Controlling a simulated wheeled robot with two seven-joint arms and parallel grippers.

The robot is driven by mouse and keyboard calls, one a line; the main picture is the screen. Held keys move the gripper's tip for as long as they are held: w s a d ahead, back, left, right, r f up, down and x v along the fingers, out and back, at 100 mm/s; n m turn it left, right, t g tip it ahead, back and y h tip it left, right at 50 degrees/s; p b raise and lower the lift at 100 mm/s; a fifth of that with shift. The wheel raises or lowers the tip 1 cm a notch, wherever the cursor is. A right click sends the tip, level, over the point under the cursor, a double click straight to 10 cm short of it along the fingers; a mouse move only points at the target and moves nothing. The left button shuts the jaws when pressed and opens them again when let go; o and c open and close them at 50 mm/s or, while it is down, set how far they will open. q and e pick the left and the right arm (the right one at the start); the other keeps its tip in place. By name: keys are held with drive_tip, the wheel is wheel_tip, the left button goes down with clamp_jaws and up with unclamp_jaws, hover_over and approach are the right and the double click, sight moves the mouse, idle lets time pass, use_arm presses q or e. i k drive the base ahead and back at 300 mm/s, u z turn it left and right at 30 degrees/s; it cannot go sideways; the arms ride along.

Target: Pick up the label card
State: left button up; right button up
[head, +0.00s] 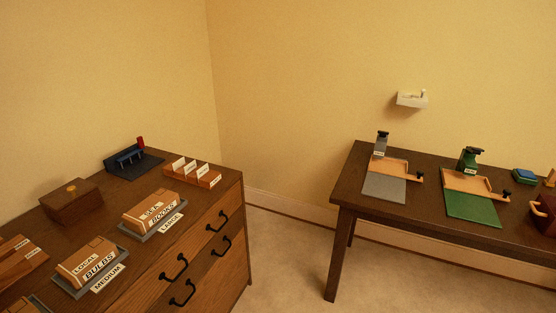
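Several small white label cards stand upright in a wooden card rack (208,181) at the back right of the left dresser. Other white labels show on the dresser: one reading "MEDIUM" (108,279) in front of a tan box (88,258), and one (171,223) in front of another tan box (152,207). The words on the rack's cards are too small to read. I cannot tell which card the task means. Neither of my grippers is in view, and nothing is held in sight.
The dresser (215,207) also bears a dark wooden box (72,197) and a blue device (127,157). The right table (345,190) carries a grey mat (384,188), a green mat (474,206) and wooden trays. Open carpet (288,255) lies between the two.

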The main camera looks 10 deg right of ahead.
sight(200, 172)
drive_tip(key=z, duration=0.5)
drive_tip(key=i, duration=1.15)
drive_tip(key=u, duration=0.85)
drive_tip(key=i, duration=0.8)
drive_tip(key=u, duration=0.8)
